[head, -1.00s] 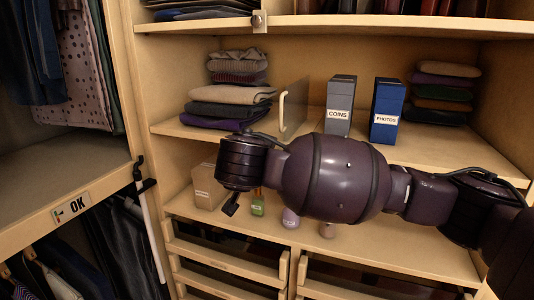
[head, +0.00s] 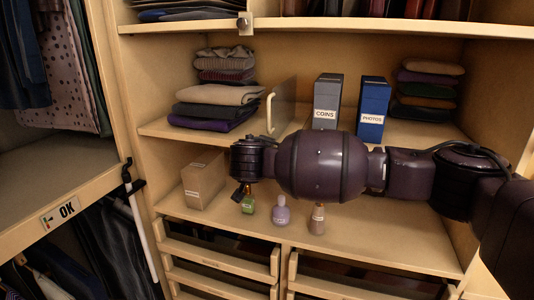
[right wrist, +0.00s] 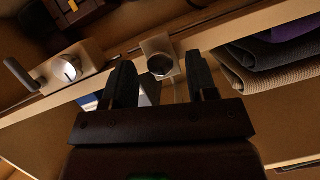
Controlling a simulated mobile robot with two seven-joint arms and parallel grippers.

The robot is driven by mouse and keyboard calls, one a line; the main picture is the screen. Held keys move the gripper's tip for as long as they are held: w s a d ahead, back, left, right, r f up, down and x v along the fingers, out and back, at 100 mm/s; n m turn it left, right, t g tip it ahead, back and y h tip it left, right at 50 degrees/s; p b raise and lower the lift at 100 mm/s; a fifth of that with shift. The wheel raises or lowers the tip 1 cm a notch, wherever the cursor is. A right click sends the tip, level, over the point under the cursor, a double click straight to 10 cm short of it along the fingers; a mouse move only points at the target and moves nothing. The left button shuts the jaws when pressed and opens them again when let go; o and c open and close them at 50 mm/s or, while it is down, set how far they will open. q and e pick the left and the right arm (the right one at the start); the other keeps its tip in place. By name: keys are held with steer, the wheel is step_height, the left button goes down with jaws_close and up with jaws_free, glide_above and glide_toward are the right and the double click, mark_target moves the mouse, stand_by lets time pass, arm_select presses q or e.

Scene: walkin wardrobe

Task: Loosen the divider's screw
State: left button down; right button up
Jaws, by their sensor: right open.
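In the right wrist view, a pale block with a round metal screw (right wrist: 160,65) sits on the shelf's front edge. My right gripper (right wrist: 161,72) is open, with its dark fingers on either side of this screw in the picture; I cannot tell whether they touch it. In the head view, the grey divider (head: 284,103) with a pale handle stands beside the folded clothes. My right arm crosses the shelf below it and hides the screw there. My left gripper is not in view.
A second block with a lever (right wrist: 70,68) shows in the wrist view. A coins box (head: 326,102) and blue photos box (head: 372,108) stand on the divider's shelf. Below are a cardboard box (head: 204,180) and small bottles, including a purple one (head: 281,212).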

steer(key=shift+w, duration=0.1)
steer(key=shift+c, duration=0.5)
steer(key=c, duration=0.8)
steer(key=shift+f, duration=0.1)
steer(key=shift+c, duration=0.2)
